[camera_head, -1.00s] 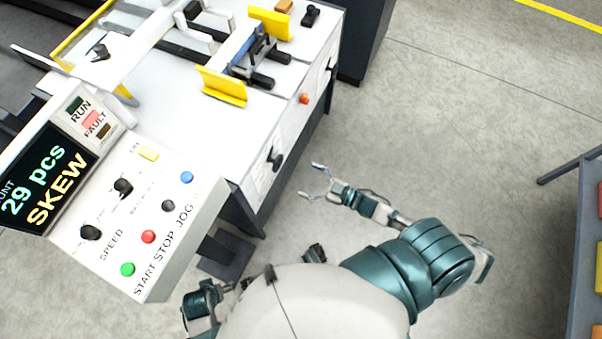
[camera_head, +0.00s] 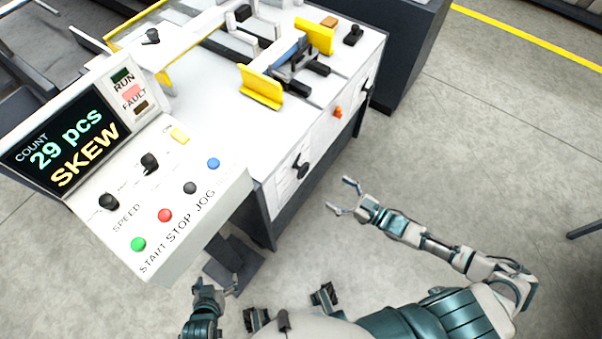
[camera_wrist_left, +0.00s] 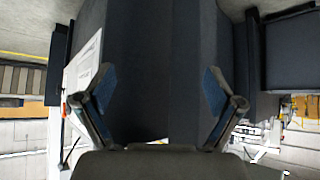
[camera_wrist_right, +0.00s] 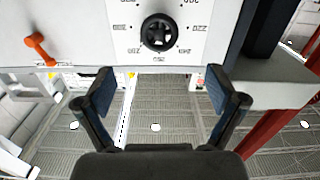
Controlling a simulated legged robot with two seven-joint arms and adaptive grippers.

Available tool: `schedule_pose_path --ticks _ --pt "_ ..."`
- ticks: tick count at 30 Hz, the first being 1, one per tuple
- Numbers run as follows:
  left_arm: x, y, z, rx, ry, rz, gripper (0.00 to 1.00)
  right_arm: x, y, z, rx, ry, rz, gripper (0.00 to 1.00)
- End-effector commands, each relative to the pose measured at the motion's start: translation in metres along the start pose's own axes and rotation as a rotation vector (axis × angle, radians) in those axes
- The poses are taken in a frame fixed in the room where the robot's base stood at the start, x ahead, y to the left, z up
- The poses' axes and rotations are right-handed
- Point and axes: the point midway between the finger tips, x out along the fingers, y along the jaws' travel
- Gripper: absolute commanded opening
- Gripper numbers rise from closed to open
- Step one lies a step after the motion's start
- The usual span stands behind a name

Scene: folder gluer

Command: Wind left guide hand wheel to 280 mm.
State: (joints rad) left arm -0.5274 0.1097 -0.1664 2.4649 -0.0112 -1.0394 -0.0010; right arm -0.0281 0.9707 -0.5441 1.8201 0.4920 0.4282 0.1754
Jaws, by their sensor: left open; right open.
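A black hand wheel (camera_head: 300,165) sits on the white side panel of the machine, at its near end. In the right wrist view the hand wheel (camera_wrist_right: 158,32) is centred in a ring of printed numbers, which appear upside down and which I cannot read reliably. No clear pointer setting shows. My right gripper (camera_head: 340,194) is open and empty, out from the panel and apart from the wheel; its fingers (camera_wrist_right: 160,95) show below the wheel. My left gripper (camera_head: 219,285) is open and empty, low beside the console; its fingers (camera_wrist_left: 160,95) face a dark blue surface.
An orange lever (camera_head: 338,112) and a second black knob (camera_head: 367,90) lie farther along the panel. The console (camera_head: 200,230) has several buttons; its display (camera_head: 65,145) reads 29 pcs, SKEW. Yellow guides (camera_head: 262,88) stand on top. Floor right of the panel is clear.

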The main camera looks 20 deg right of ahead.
Motion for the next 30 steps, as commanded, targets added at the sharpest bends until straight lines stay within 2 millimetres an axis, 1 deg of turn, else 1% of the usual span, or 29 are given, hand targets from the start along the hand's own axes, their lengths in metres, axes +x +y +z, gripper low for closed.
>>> schedule_pose_path --ticks 1,9,12,15,18,21,30 --pt "0.004 0.002 -0.005 0.000 0.037 0.004 0.93 0.013 0.000 0.002 0.001 0.005 0.000 0.94" --pt "0.011 0.005 -0.042 -0.005 0.260 0.022 0.93 0.081 -0.004 0.000 -0.003 0.001 -0.001 0.94" --pt "0.011 0.005 -0.054 -0.008 0.335 0.029 0.93 0.103 -0.005 0.000 -0.005 -0.002 -0.001 0.94" --pt "0.009 0.006 -0.064 -0.009 0.396 0.033 0.93 0.120 -0.006 -0.001 -0.005 -0.003 -0.002 0.94" --pt "0.007 0.009 -0.072 -0.008 0.441 0.034 0.93 0.130 -0.004 0.000 -0.004 -0.002 -0.001 0.94" --pt "0.006 0.012 -0.077 -0.007 0.466 0.034 0.93 0.136 -0.003 0.000 -0.002 -0.001 -0.001 0.94" --pt "0.005 0.013 -0.080 -0.008 0.480 0.036 0.93 0.138 -0.003 -0.001 -0.003 -0.001 -0.001 0.94"
